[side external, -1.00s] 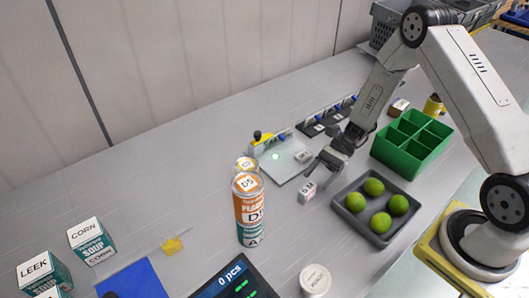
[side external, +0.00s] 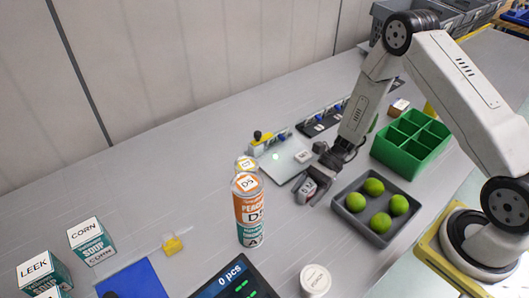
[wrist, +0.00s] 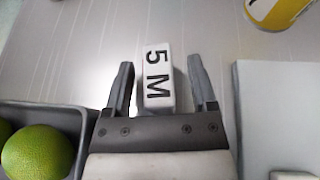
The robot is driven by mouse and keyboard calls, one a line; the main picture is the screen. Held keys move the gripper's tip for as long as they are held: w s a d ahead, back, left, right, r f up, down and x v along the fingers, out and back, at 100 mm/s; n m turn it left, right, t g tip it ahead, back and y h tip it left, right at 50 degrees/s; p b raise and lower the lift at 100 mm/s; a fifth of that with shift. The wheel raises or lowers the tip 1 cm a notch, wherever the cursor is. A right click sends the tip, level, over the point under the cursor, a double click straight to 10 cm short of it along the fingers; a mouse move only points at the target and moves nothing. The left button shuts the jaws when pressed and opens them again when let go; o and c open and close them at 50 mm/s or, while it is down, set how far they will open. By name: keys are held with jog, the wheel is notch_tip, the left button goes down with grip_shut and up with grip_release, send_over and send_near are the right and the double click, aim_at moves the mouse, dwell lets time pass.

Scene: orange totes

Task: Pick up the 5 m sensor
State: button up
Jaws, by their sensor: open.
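The 5 m sensor is a small white block (wrist: 156,75) with "5 M" in dark print on top. In the wrist view it lies on the grey table between the two fingers of my gripper (wrist: 158,85), with a gap showing on each side. My gripper is open, and its fingers reach down along the block's sides. In the side external view my gripper (side external: 308,192) is low at the table around the white block (side external: 308,187), which is partly hidden by the fingers.
A grey tray of green limes (side external: 345,215) stands close to the right of my gripper. A flat pale plate (side external: 283,163) with a small white block (side external: 302,156) lies on the other side. Stacked cans (side external: 249,215) stand to the left, and a green divided bin (side external: 399,160) is behind.

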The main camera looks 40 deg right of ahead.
jog(key=shift+c, duration=0.2)
grip_shut()
jog(key=shift+r, duration=0.1)
jog(key=shift+r, duration=1.05)
jog(key=s+d+r, duration=0.1)
jog(key=s+r, duration=0.9)
jog(key=s, duration=0.4)
jog(key=shift+d+r, duration=0.4)
